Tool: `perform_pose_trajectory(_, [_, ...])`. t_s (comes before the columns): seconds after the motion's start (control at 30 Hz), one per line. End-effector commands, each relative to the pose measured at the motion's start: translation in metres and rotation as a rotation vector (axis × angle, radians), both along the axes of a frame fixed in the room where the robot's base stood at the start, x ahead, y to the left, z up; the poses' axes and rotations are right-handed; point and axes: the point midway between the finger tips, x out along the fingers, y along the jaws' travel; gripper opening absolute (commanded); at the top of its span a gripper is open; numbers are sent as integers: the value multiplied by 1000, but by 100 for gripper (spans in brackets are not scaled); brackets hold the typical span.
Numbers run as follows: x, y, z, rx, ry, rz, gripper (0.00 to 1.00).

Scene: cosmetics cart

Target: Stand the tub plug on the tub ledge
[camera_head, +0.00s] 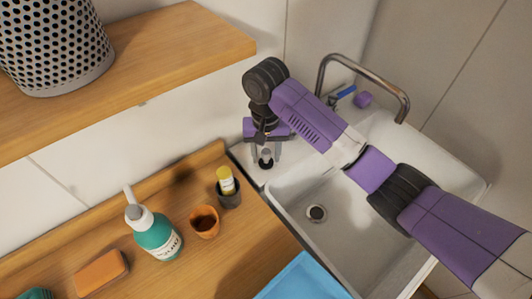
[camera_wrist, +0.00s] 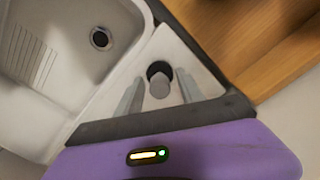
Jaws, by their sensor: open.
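The tub plug (camera_head: 266,160), a black disc with a grey knob, stands upright on the white ledge (camera_head: 246,153) at the left corner of the sink. In the wrist view the plug (camera_wrist: 159,78) lies between my two fingers, with its knob towards the camera. My gripper (camera_head: 265,153) is open above the ledge, one finger on each side of the plug. Both fingers appear apart from it in the wrist view (camera_wrist: 160,92).
The sink basin (camera_head: 345,225) with its drain (camera_head: 316,213) lies right of the plug, under my arm. A metal faucet (camera_head: 365,68) and a purple block (camera_head: 363,99) are behind.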

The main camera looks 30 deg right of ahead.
Motion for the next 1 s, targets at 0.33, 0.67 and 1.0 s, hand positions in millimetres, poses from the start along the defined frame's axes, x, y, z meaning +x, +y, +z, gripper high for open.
perform_pose_trajectory(0.33, [1, 0, 32, -1, -4, 0, 45])
perform_pose_trajectory(0.67, [1, -2, 101, -3, -3, -1, 45])
perform_pose_trajectory(1.0, [0, 0, 122, 0, 1, -1, 45])
